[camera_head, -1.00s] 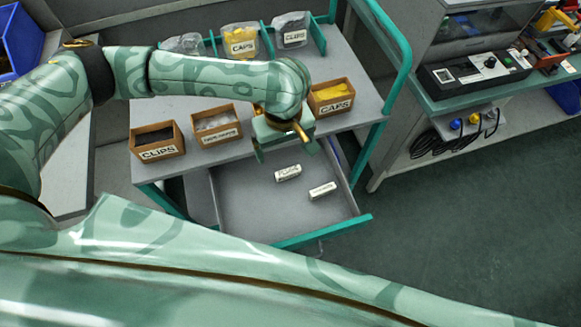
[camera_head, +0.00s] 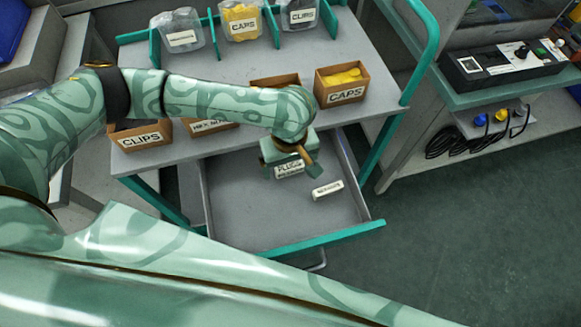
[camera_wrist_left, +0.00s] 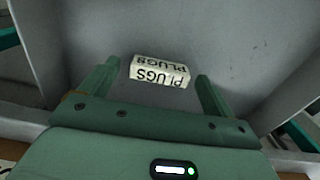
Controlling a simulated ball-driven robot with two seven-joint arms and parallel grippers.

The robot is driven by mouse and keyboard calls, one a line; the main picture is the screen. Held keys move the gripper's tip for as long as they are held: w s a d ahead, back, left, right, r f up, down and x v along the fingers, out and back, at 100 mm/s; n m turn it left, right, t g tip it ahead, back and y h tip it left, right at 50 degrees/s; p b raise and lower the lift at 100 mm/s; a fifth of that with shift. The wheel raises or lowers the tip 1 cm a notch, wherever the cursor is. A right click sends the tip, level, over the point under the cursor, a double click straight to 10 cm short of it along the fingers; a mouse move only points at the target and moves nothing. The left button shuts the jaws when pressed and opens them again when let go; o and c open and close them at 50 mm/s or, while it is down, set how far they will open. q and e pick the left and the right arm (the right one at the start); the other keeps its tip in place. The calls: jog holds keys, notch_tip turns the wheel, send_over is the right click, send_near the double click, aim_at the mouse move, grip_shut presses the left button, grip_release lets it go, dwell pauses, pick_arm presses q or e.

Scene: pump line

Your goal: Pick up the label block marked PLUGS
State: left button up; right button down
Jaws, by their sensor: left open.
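The white label block marked PLUGS (camera_head: 289,171) lies in the open grey drawer, partly hidden by my left gripper (camera_head: 292,166). In the left wrist view the PLUGS block (camera_wrist_left: 158,73) shows its lettering on two faces. My left gripper's fingers (camera_wrist_left: 157,71) are open, one on each side of the block, with gaps at both ends. How far the fingertips are above the block is hard to tell. My right gripper is not in view.
A second white label block (camera_head: 328,190), its text too small to read, lies right of PLUGS in the drawer (camera_head: 250,225). Drawer walls surround the blocks.

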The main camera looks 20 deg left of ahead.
pick_arm(q)
jog(key=shift+r, duration=0.15)
jog(key=c, duration=1.1)
jog(key=shift+o, duration=0.2)
jog(key=shift+r, duration=0.1)
